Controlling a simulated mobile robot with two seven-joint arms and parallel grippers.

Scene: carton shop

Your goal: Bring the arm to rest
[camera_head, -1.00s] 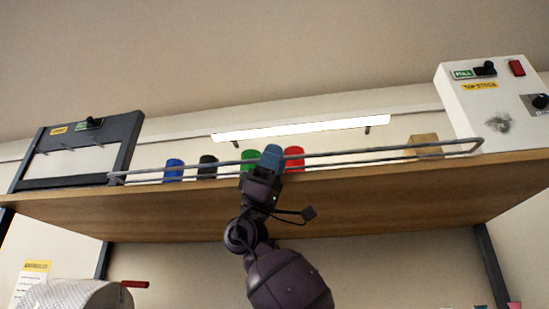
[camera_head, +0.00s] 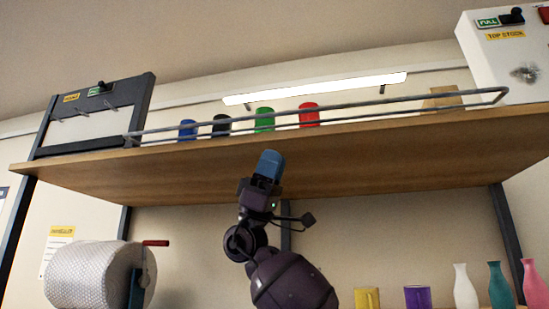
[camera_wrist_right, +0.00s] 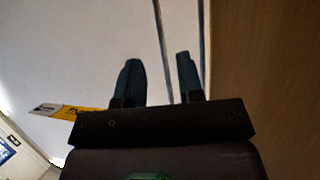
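My right gripper (camera_head: 268,166) is raised in front of the underside of the wooden shelf (camera_head: 370,160), below the shelf's front rail. Its blue fingers point up. In the right wrist view the two fingers (camera_wrist_right: 158,80) stand apart with nothing between them, so it is open and empty. The shelf's wooden face fills the right of that view. My left gripper is in neither view.
Blue (camera_head: 187,131), black (camera_head: 221,126), green (camera_head: 264,121) and red (camera_head: 309,115) cups stand behind the rail (camera_head: 330,112).

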